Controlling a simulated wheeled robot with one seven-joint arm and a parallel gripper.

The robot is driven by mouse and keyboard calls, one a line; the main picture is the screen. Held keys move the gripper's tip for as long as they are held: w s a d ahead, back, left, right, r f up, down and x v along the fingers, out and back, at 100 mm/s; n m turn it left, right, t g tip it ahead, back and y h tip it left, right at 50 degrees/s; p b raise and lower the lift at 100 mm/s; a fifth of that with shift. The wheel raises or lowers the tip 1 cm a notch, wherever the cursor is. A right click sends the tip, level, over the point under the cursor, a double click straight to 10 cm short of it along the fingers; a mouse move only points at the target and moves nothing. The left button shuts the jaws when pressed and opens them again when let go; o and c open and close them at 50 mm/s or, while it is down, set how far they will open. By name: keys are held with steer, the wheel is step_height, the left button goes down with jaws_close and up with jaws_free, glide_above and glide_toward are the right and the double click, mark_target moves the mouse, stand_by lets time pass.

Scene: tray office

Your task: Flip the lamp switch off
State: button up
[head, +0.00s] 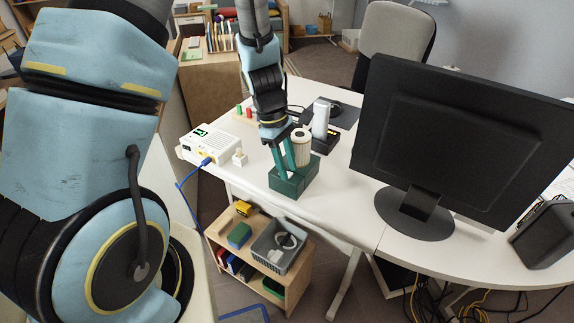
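My gripper (287,162) points down over the desk, its teal fingers reaching to a dark green box (288,187) near the front edge. From this view I cannot tell whether the fingers touch the box or how far apart they stand. A cream ribbed cylinder (301,147) stands just right of the fingers; I cannot tell whether it is a lamp. A small cream object (240,158) stands left of the gripper, too small to identify as a switch. No lamp switch can be made out clearly.
A white box (212,145) with a blue cable sits at the desk's left end. A white cylinder (320,118) stands behind the gripper. A large black monitor (465,130) stands to the right. A low shelf (257,250) is below the desk's front. Desk (345,205) is bare before the monitor.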

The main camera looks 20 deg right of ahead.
steer(key=v, duration=1)
steer(key=shift+r, duration=0.3)
